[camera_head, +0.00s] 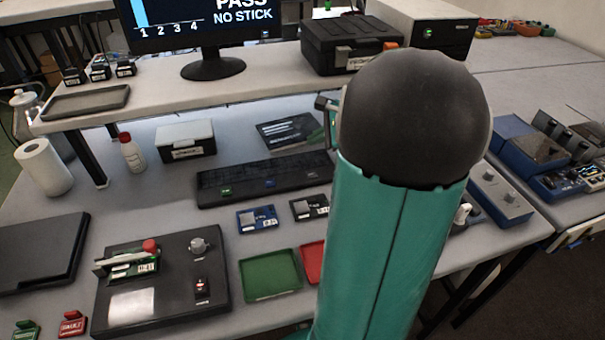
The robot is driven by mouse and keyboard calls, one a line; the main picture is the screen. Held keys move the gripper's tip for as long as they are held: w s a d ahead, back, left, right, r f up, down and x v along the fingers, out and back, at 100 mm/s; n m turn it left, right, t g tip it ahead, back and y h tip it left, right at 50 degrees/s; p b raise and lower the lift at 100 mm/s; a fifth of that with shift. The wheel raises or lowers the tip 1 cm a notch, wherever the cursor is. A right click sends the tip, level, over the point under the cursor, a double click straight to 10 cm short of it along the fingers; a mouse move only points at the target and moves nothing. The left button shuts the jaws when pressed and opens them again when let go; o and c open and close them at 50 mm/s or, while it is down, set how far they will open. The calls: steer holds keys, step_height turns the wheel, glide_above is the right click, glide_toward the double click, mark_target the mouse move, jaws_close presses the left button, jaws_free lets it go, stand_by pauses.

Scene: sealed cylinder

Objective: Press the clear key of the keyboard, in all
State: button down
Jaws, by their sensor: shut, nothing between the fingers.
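A long black keyboard (245,178) lies on the bench below the shelf, near the middle of the view. It carries a green-marked key (226,190), a blue-marked key (270,183) and a pale-marked one (312,174) along its front. The lettering is too small to read, so I cannot tell which is the clear key. My teal arm with its black joint fills the right centre and covers the area just right of the keyboard.
In front of the keyboard lie a blue card (257,219), a black card (309,207), a green tray (271,275) and a red tray (312,262). A black test fixture (165,275) stands front left. A monitor (160,25) reading "PASS NO STICK" stands on the shelf.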

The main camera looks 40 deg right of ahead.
mark_target(316, 175)
steer(key=shift+s+d+f, duration=0.1)
steer(key=shift+f, duration=4.35)
steer(key=shift+f, duration=0.4)
steer(key=shift+f, duration=0.35)
steer(key=shift+r, duration=0.8)
